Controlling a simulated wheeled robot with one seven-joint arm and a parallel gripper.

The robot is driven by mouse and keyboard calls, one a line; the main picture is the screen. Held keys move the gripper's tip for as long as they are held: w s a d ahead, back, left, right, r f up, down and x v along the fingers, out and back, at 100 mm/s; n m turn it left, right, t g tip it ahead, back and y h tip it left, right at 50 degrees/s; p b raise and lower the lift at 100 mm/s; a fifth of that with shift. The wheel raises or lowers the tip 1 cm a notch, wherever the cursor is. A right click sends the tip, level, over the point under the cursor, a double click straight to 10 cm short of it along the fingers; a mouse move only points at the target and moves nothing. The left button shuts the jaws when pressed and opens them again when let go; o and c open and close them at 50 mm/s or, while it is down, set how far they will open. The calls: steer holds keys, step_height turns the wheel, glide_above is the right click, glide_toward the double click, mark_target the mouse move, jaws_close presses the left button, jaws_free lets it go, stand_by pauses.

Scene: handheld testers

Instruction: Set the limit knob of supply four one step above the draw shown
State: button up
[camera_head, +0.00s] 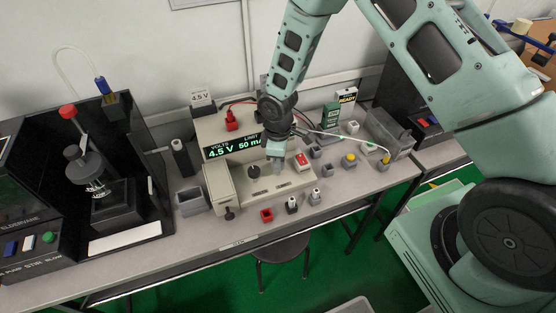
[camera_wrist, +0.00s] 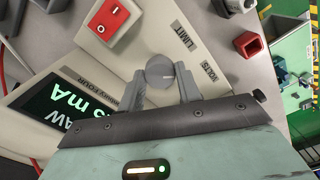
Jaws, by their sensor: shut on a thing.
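The supply (camera_head: 222,180) stands mid-bench. Its green display (camera_head: 232,147) reads 4.5 V and a limit of 50 mA in the head view; my arm covers the part to the right. In the wrist view the display (camera_wrist: 58,108) shows only "AW" and "5 mA", with the draw's leading digits cut off. A label beside it ends in "FOUR". My gripper (camera_head: 277,164) is on the supply's right-hand knob. In the wrist view its fingers close on both sides of the grey limit knob (camera_wrist: 160,71), near the LIMIT label (camera_wrist: 183,33).
A red rocker switch (camera_head: 301,160) is close to the right of my gripper. A red cup (camera_head: 267,215) and small black-and-white pieces (camera_head: 292,204) stand along the front. A black-walled station (camera_head: 115,190) is at left. Cables run behind the supply.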

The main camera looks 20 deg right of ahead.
steer(key=shift+n, duration=0.9)
steer(key=o, duration=1)
steer(key=shift+r, duration=0.1)
step_height(320, 180, up, 17)
steer(key=b, duration=0.2)
steer(key=shift+r, duration=0.15)
